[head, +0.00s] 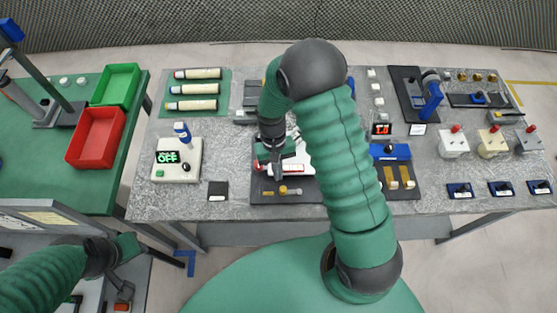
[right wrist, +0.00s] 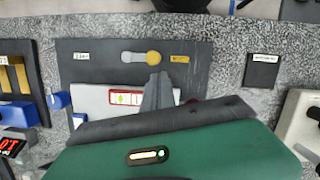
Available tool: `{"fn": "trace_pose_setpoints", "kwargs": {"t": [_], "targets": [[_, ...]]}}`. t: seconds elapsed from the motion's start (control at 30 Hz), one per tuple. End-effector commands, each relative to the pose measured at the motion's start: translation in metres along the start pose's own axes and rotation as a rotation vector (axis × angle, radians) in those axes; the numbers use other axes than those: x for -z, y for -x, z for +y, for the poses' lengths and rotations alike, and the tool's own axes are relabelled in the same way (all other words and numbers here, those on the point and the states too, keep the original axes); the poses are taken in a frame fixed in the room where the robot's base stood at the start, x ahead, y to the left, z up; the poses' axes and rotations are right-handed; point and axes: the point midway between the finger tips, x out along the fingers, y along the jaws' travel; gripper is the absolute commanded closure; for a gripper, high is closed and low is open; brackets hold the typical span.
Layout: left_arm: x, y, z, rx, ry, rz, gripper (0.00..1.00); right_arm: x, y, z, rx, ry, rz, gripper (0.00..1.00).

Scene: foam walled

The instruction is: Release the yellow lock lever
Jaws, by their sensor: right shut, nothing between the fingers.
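The lock lever is a pale bar with a round yellow knob (right wrist: 153,58), on a dark plate (right wrist: 88,70) in the right wrist view. The bar reaches left from the knob there. In the head view the knob (head: 283,190) is near the table's front edge. My right gripper (right wrist: 158,75) is shut and empty, its fingertips close to the knob; I cannot tell whether they touch it. In the head view my right gripper (head: 276,168) is over the white device, partly hidden by my arm. My left gripper (head: 130,244) is at the lower left, away from the lever; its jaws are unclear.
A white device (head: 300,162) with a red-and-white label sits beside the lever. A black square pad (head: 218,190) and an OFF display box (head: 178,160) stand to the left. A blue device (head: 390,152) with yellow-topped parts is to the right. Bare grey tabletop lies between them.

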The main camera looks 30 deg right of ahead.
Motion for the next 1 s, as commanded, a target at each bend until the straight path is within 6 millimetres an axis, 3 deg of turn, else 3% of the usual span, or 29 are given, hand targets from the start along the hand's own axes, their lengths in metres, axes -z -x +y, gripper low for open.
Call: {"fn": "trace_pose_setpoints", "kwargs": {"t": [0.23, 1.0], "targets": [[0.001, 0.004, 0.0, 0.0, 0.0, 0.0, 0.64, 0.001, -0.025, 0.003, 0.002, -0.001, -0.002, 1.0], [0.001, 0.005, 0.0, 0.0, 0.0, 0.0, 0.64, 0.0, -0.026, 0.0, -0.014, 0.061, 0.0, 1.0]]}}
